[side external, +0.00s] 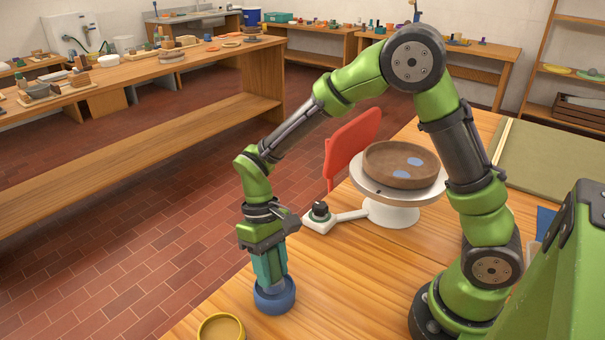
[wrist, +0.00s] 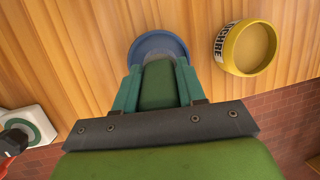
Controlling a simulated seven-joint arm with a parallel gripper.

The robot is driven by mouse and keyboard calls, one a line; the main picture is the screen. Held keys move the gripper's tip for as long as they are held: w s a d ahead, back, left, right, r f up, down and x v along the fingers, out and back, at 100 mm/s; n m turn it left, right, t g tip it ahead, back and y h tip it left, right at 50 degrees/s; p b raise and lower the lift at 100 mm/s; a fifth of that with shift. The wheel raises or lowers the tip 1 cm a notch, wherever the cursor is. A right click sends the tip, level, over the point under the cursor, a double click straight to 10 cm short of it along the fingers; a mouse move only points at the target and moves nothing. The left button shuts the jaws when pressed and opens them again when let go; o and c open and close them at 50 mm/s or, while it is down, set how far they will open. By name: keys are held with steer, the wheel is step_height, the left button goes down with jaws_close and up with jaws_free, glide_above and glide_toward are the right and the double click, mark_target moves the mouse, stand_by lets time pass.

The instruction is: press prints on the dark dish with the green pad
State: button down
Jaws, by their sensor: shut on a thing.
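The dark dish (side external: 382,170), brown and round, sits on the white wheel (side external: 393,210). Two light blue prints (side external: 407,171) show on its floor. My gripper (side external: 271,272) is away from it, low over the blue bowl (side external: 276,297) at the table's front left. The bowl also shows in the wrist view (wrist: 158,43). There the teal fingers (wrist: 158,88) are shut on the green pad (wrist: 158,82), whose far end reaches into the bowl. The pad's tip is hidden, so contact with the bowl's inside cannot be told.
A yellow pot (side external: 221,328) stands near the bowl; its label shows in the wrist view (wrist: 250,47). A dark knob (side external: 320,210) on a white arm juts from the wheel.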

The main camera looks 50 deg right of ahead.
mark_target(271, 252)
steer(key=shift+r, duration=3.5)
steer(key=shift+s, duration=0.1)
steer(key=shift+d+r+n, duration=0.15)
steer(key=shift+r+n, duration=0.1)
steer(key=shift+n, duration=0.05)
steer(key=w+d+r+m, duration=0.1)
steer(key=w+d+r, duration=0.15)
steer(key=d, duration=0.45)
steer(key=w+d+r, duration=0.2)
steer(key=d+r, duration=0.2)
steer(key=d, duration=0.3)
steer(key=s+d+r+m+t+h, duration=0.15)
steer(key=s+d+m, duration=0.25)
steer(key=d, duration=0.9)
steer(key=s+d+r+m+t+h, duration=0.15)
steer(key=s+d+m, duration=0.25)
steer(key=d, duration=0.9)
steer(key=shift+t+y, duration=0.3)
steer(key=shift+y, duration=0.1)
steer(key=shift+w+f, duration=0.1)
steer(key=shift+f, duration=2.5)
